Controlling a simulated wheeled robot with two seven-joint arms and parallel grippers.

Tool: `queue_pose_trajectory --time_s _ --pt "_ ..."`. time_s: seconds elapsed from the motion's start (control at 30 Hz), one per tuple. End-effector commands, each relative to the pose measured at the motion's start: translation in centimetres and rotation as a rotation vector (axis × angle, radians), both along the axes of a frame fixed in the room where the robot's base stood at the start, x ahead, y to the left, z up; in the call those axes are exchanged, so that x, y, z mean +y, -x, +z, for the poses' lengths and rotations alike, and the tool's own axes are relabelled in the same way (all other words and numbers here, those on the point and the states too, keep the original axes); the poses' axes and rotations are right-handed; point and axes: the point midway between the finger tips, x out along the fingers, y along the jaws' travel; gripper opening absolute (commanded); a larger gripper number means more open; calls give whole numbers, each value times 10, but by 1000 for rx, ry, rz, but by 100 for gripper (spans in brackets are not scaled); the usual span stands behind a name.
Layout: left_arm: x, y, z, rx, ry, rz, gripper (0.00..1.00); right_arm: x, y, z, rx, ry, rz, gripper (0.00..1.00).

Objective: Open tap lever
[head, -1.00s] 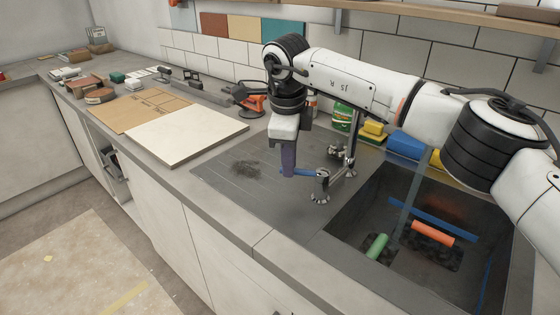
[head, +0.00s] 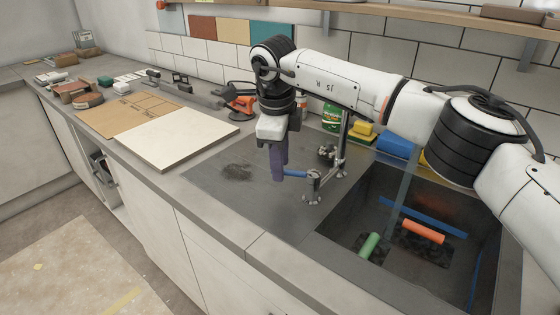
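The tap (head: 341,150) is a metal fixture standing at the left edge of the sink. Its blue lever (head: 296,174) sticks out to the left from a low metal joint (head: 313,184) above the counter. My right gripper (head: 279,178) points down with its purple fingers at the lever's free left end. The fingers overlap in this view, so I cannot tell whether they are open, shut or touching the lever. My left gripper is not in view.
The dark sink (head: 345,212) lies right of the tap, with a green roller (head: 369,245) and an orange roller (head: 423,231) in it. A white board (head: 178,138) lies on the counter to the left. A green container (head: 331,117) and yellow sponges (head: 362,131) stand behind the tap.

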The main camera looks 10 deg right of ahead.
Motion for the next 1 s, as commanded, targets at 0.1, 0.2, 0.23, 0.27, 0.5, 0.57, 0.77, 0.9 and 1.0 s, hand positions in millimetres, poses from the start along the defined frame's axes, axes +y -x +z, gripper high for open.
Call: queue_pose_trajectory --time_s 0.1,0.2,0.23,0.27,0.5,0.57,0.77,0.9,1.0 --pt "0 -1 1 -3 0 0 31 0 0 1 0 0 1 30" --pt "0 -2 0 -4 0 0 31 1 1 8 -1 0 1 30" --pt "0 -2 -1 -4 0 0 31 1 2 12 -1 0 1 30" --pt "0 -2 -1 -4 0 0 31 2 3 16 -1 0 1 30" --pt "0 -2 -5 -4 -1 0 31 5 11 64 -4 -1 0 30" --pt "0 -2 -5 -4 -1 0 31 6 13 74 -2 0 0 30" --pt "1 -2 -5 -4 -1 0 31 8 18 97 0 -1 1 30" --pt "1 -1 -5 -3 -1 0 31 8 19 101 1 0 1 30" --pt "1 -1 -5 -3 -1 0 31 8 19 101 1 0 1 30"
